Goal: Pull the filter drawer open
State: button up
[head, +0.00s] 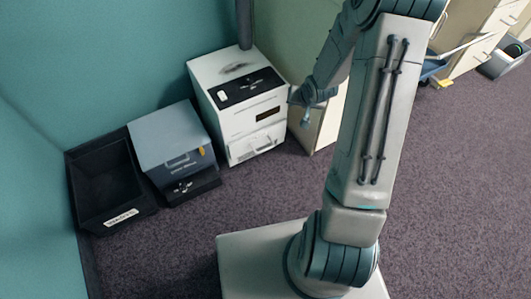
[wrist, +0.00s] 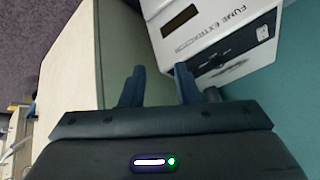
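The white fume extractor (head: 222,108) stands on the floor against the wall in the head view. Its filter drawer (head: 257,143) is low on the front face, with a handle, and looks closed. In the wrist view the extractor (wrist: 210,30) is at the upper right, with its lettering and black top panel showing; I cannot make out the drawer there. My gripper (head: 299,110) is just right of the extractor's front, apart from the drawer handle. In the wrist view my gripper (wrist: 155,72) has its two fingers apart with nothing between them.
A beige cabinet (head: 325,122) stands close to the extractor's right, near my gripper. A grey box (head: 165,135) and an open black bin (head: 85,205) stand to the left. Drawer units (head: 470,45) are at the upper right. The carpet (head: 450,190) in front is clear.

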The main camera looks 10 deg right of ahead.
notch_tip(320, 180, down, 23)
jog(key=w+a+m+t+y+b, duration=0.1)
jog(key=w+m+t+y+b, duration=0.15)
jog(key=b, duration=0.55)
jog(key=m+t+y+b, duration=0.2)
jog(key=m+t+b, duration=0.4)
jog(key=m+b, duration=0.25)
send_near(266, 149)
jog(key=shift+f+b+x, duration=0.15)
jog(key=shift+b+x, duration=1.15)
jog(key=shift+x, duration=1.25)
jog(key=shift+f+b+x, duration=0.1)
jog(key=shift+b+x, duration=1.15)
jog(key=shift+x, duration=1.35)
jog(key=shift+d, duration=0.1)
jog(key=shift+s, duration=0.1)
grip_shut()
